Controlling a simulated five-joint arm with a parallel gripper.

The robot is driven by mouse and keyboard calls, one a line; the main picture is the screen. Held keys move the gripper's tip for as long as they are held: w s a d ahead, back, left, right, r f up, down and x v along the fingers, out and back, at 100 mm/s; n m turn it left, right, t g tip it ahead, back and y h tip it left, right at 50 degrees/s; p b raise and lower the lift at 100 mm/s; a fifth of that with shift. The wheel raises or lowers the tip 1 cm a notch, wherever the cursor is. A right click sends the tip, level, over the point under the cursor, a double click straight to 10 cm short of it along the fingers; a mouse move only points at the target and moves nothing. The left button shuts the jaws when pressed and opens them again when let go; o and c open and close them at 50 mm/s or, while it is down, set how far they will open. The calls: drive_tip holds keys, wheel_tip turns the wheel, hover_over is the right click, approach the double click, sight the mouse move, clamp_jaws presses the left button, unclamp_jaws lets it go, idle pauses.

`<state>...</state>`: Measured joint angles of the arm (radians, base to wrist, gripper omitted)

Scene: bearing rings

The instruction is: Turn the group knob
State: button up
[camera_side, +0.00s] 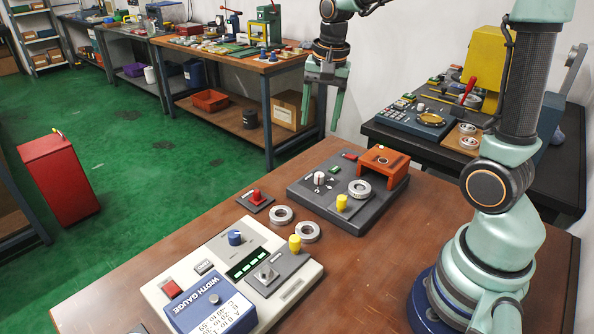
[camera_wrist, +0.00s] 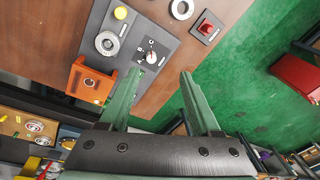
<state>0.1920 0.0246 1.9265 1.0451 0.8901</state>
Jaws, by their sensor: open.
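A white round knob with a dark pointer mark (camera_side: 319,178) stands on the dark grey panel (camera_side: 300,197), with small marks around it. It also shows in the wrist view (camera_wrist: 151,57), just beyond my left fingertip. A blue knob (camera_side: 235,238) stands on the pale width gauge unit (camera_side: 152,291). I cannot read which knob is labelled group. My gripper (camera_side: 322,108) hangs high above and behind the dark panel, fingers pointing down, open and empty. In the wrist view my gripper (camera_wrist: 162,74) shows its two green fingers apart, with nothing between them.
The front right tabletop is clear.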

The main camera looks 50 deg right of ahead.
sight(319, 175)
drive_tip(key=w+d+f+m, duration=0.1)
drive_tip(key=f+m, duration=0.1)
drive_tip(key=f, duration=0.4)
drive_tip(key=w+d+f+m+g, duration=0.1)
drive_tip(key=d+f+m, duration=0.1)
drive_tip(key=f, duration=0.4)
drive_tip(key=w+d+f+m+g, duration=0.1)
drive_tip(key=d+f+m, duration=0.1)
drive_tip(key=f, duration=0.4)
drive_tip(key=shift+w+f+y, duration=0.1)
drive_tip(key=shift+f+y, duration=0.1)
drive_tip(key=shift+y, duration=0.1)
clamp_jaws()
